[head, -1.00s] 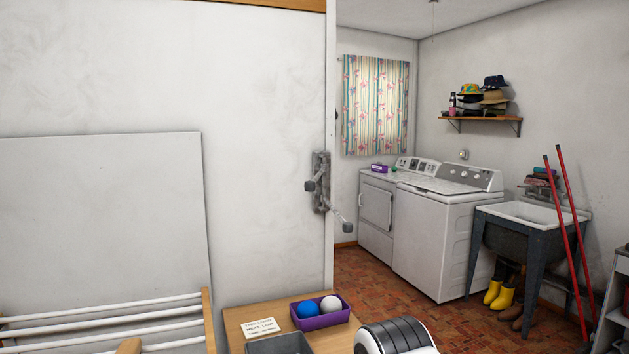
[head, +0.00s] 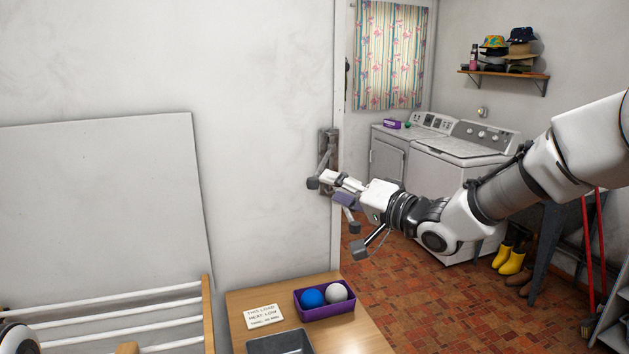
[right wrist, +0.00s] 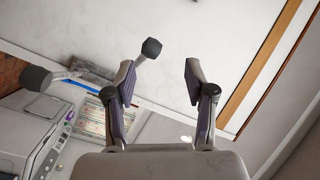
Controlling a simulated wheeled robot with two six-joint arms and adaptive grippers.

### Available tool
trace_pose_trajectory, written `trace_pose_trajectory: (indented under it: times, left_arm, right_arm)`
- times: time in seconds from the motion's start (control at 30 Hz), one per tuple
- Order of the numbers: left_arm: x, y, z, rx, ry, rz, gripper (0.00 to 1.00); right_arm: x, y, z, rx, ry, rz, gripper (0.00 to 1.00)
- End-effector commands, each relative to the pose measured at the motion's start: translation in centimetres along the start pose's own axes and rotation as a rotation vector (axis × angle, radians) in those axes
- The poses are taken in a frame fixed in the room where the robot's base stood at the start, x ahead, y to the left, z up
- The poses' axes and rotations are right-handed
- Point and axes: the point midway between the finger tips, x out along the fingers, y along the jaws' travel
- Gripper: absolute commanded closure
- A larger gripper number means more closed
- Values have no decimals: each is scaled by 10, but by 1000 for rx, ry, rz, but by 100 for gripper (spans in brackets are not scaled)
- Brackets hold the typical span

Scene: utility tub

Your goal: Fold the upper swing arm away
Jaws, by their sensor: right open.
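A grey wall bracket (head: 328,148) at the wall's end carries two swing arms with dark end knobs. The upper swing arm (head: 313,183) points out to the left; its knob also shows in the right wrist view (right wrist: 151,47). The lower swing arm (head: 352,227) slants down to the right, its knob at the left of the right wrist view (right wrist: 36,78). My right gripper (head: 334,188) is open in front of the bracket. In the wrist view the upper knob appears between its fingertips (right wrist: 160,69), nearer the left finger; I cannot tell whether they touch. My left gripper is not seen.
A wooden table (head: 355,335) below holds a purple bin (head: 325,312) with two balls, a sign (head: 264,316) and a grey tray (head: 280,342). A rack with white rails (head: 110,322) stands left. A washer (head: 455,180) is behind my right arm.

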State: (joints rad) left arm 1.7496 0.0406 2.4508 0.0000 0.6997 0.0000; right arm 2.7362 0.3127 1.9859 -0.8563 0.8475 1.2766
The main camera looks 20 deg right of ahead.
Motion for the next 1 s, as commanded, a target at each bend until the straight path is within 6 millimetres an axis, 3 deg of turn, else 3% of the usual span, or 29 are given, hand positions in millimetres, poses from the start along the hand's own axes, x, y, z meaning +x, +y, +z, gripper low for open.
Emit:
trace_pose_trajectory:
  times: [0.3, 0.6, 0.67, 0.77, 1.0]
  left_arm:
    - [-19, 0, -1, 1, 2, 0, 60]
    - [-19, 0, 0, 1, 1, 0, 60]
    - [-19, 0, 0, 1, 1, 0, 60]
    - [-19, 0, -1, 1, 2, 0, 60]
    - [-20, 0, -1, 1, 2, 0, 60]
  right_arm:
    - [57, 0, 1, 0, -2, 3, 46]
    - [64, 2, 2, 1, -1, 2, 46]
    - [64, 2, 2, 1, -1, 2, 63]
    - [64, 2, 2, 1, -1, 2, 99]
    - [64, 1, 2, 0, 0, 2, 100]
